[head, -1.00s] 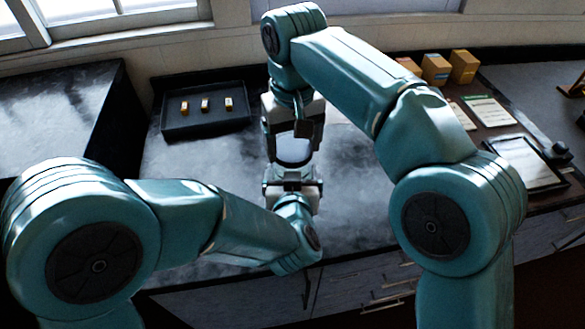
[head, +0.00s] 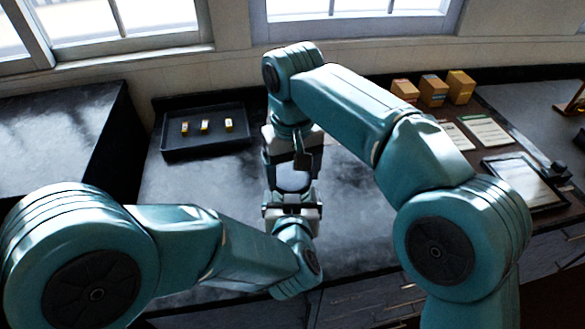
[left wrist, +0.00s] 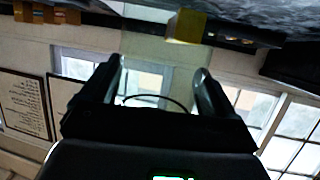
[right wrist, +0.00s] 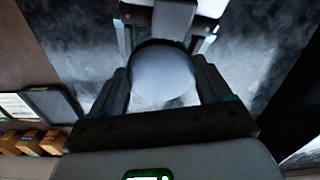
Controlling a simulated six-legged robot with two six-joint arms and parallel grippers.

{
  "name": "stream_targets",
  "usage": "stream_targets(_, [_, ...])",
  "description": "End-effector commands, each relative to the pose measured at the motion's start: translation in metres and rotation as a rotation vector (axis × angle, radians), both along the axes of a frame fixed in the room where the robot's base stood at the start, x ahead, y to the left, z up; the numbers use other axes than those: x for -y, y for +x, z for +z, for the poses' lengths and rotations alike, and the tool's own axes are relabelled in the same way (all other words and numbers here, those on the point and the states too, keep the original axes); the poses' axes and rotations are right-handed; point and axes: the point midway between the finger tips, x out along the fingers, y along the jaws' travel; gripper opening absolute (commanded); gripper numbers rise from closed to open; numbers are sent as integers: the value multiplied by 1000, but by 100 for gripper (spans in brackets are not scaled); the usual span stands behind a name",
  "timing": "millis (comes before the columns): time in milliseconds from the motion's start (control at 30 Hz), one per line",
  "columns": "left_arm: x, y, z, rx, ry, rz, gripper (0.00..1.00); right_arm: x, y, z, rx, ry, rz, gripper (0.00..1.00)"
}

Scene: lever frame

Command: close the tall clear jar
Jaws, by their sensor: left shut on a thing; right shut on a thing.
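In the head view my right gripper (head: 292,165) reaches down from above at the middle of the counter. In the right wrist view its fingers (right wrist: 163,90) are on both sides of a round grey lid (right wrist: 163,75). The lid shows as a dark-rimmed disc (head: 293,181) in the head view. My left gripper (head: 291,198) comes in from the front, just below the lid. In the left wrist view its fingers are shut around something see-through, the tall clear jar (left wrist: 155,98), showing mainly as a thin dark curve. Whether lid and jar touch is hidden.
A black tray (head: 205,148) with 3 small yellow-and-white items stands at the back left. Several orange-yellow boxes (head: 433,91), papers (head: 484,131) and a framed tablet (head: 523,182) lie at the right. The grey counter (head: 200,195) is clear left of the grippers.

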Motion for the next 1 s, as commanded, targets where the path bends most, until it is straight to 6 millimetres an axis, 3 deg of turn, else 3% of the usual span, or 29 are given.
stream_targets(867, [0,0,1,2,-1,0,34,0,0,-11,-1,0,0,49])
stream_targets(900, [0,0,1,2,-1,0,3,0,0,-11,0,0,-2,49])
stream_targets(1000, [0,0,1,2,0,0,3,0,0,-11,0,0,-65,49])
